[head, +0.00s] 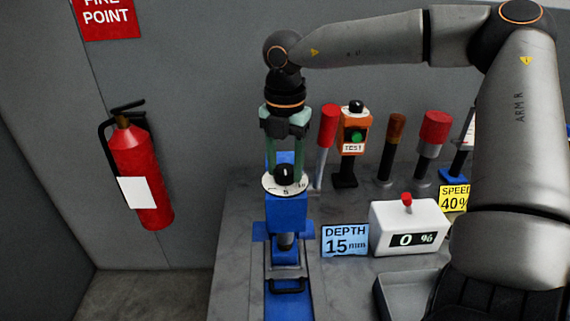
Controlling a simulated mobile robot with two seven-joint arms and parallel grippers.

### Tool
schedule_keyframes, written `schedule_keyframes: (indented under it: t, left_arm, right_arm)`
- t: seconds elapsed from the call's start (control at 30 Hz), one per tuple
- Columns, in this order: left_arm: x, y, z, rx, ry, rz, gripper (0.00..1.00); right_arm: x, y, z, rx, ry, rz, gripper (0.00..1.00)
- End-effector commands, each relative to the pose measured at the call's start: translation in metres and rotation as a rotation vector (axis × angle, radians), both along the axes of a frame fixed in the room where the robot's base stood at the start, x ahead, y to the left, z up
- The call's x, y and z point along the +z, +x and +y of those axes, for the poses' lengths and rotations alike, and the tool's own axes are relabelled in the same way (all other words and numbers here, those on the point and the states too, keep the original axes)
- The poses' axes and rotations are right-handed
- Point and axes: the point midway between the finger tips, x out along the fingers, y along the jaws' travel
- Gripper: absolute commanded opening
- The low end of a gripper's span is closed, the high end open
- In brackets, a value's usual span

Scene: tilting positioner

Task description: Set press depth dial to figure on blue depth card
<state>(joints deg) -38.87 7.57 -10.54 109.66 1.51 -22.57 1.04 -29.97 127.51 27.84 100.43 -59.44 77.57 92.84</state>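The blue depth card (345,240) stands on the bench and reads "DEPTH 15 mm". The press depth dial (285,190) is a white disc with a black knob (287,175) on the blue press (287,215). A "5" shows at the disc's front and a figure that looks like 10 at its right; a short white mark shows on the knob, but I cannot tell the setting. My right gripper (287,170) points down at the dial, its green fingers apart on either side of the knob; contact cannot be told. My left gripper is out of view.
Behind stand an orange TEST box (354,135) and several upright handles. A fire extinguisher (138,170) hangs on the left wall.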

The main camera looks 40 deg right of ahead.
Motion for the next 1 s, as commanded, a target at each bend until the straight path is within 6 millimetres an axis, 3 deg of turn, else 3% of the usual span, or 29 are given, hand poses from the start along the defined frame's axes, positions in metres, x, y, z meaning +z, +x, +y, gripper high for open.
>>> schedule_keyframes:
  t: [0.07,0.4,0.77,1.0]
  left_arm:
    - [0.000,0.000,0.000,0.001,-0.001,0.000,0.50]
    - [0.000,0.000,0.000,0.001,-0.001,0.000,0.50]
    - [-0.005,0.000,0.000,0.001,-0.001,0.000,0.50]
    - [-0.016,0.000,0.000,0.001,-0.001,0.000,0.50]
  right_arm:
    - [0.000,0.000,0.000,0.000,0.000,0.000,0.39]
    - [0.000,0.000,0.000,0.000,-0.001,0.001,0.01]
    - [-0.001,0.000,0.000,0.042,-0.001,0.001,0.00]
    - [-0.002,0.000,0.000,0.184,-0.002,-0.001,0.00]
